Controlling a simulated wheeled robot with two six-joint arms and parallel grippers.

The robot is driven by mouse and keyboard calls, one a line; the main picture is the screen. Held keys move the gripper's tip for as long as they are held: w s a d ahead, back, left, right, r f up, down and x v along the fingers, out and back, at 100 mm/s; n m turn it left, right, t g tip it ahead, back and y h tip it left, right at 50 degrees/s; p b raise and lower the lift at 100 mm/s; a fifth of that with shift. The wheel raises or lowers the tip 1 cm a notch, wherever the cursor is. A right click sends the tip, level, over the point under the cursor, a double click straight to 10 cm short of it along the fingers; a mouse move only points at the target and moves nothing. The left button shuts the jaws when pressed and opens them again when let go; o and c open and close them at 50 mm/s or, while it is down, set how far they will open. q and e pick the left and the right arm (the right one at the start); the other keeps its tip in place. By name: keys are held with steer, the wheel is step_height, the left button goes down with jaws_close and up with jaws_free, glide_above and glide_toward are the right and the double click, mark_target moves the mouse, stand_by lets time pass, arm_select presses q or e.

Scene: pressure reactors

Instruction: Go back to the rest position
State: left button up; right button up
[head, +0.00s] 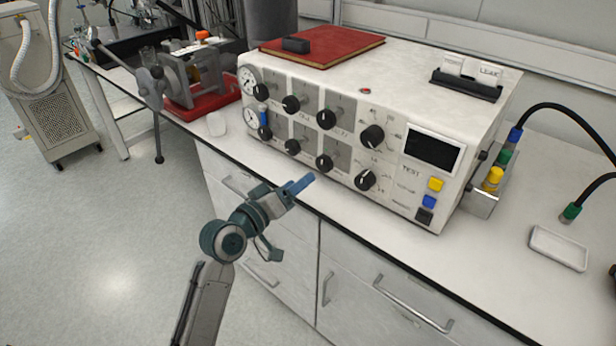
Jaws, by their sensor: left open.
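My left gripper (282,218) is in the head view, low in the middle, in front of the bench's front edge. Its jaws are open with nothing seen between them. One blue finger points up and right toward the control box. The white control box (440,75) with knobs, gauges and a dark display stands on the bench behind the gripper. The gripper looks apart from the box's knobs.
The white bench (510,270) has drawers with metal handles below its edge. A red book (335,42) lies on the box. A small white tray (558,248) and cables are at right. A clamp rig on a red base (205,105) stands at left.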

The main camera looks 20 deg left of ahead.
arm_select(q)
steer(key=shift+s+a, duration=0.2)
steer(key=shift+s, duration=0.25)
